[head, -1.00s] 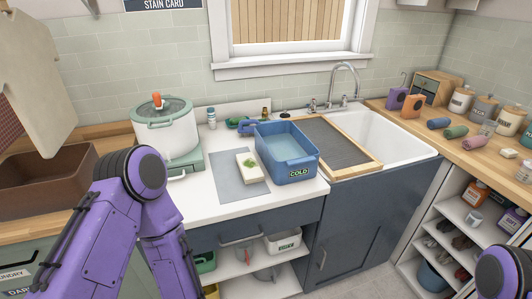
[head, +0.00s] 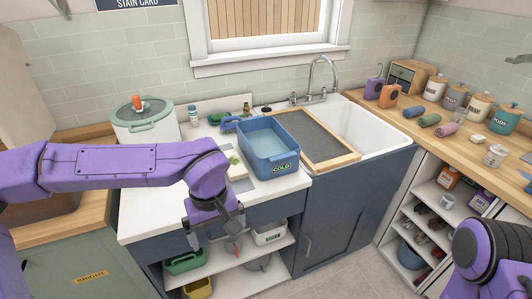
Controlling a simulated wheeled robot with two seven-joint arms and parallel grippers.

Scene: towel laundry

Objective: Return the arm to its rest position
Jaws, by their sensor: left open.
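My purple left arm reaches in from the left edge, with its forearm running level across the picture. Its wrist bends down, and my left gripper (head: 214,238) points downward at the counter's front edge, in front of the open lower shelf. Its jaws are apart and I see nothing between them. The forearm hides part of the brown bin, the pot's base and part of the counter. Only a rounded purple part of my right arm shows at the lower right; its gripper is out of the picture.
A blue tub (head: 268,148) marked COLD stands on the white counter (head: 150,222), beside a partly hidden pale block (head: 238,170). A lidded white pot (head: 145,128) is behind my forearm. A framed board (head: 312,140) covers part of the sink (head: 372,125). Jars line the right wooden counter.

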